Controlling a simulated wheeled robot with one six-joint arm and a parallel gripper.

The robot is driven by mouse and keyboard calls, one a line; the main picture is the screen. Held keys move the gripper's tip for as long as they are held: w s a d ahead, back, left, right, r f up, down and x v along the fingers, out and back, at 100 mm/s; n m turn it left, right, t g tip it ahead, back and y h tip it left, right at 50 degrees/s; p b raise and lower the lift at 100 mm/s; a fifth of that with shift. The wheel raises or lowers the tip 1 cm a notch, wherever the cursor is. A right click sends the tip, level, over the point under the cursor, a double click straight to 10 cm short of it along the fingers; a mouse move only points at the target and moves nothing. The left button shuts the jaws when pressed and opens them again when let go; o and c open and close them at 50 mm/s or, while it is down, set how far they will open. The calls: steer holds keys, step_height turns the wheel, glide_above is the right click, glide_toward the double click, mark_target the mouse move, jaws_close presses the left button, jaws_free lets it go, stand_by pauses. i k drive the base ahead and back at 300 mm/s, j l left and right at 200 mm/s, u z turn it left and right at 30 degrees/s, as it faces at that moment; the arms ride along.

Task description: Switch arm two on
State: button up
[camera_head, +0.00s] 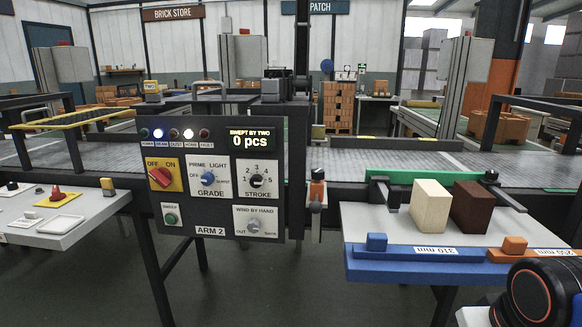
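The ARM 2 control panel (212,135) stands upright left of centre. Its red rotary switch (160,177) sits on a yellow plate marked OFF at upper left and ON at upper right. The red handle looks slanted, its upper end toward OFF. Nothing touches the switch. The display (250,138) reads "SWEPT BY TWO 0 pcs". My gripper is not in view; only a dark, orange-ringed part of my arm shows at lower right.
The panel also carries a GRADE knob (208,178), a STROKE knob (257,180), a green button (170,218) and a WIND BY HAND knob (254,226). A cream brick (430,205) and a dark brown brick (472,207) stand on the right table. A side console (60,232) is left.

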mark_target(162, 176)
steer(key=u, duration=1.25)
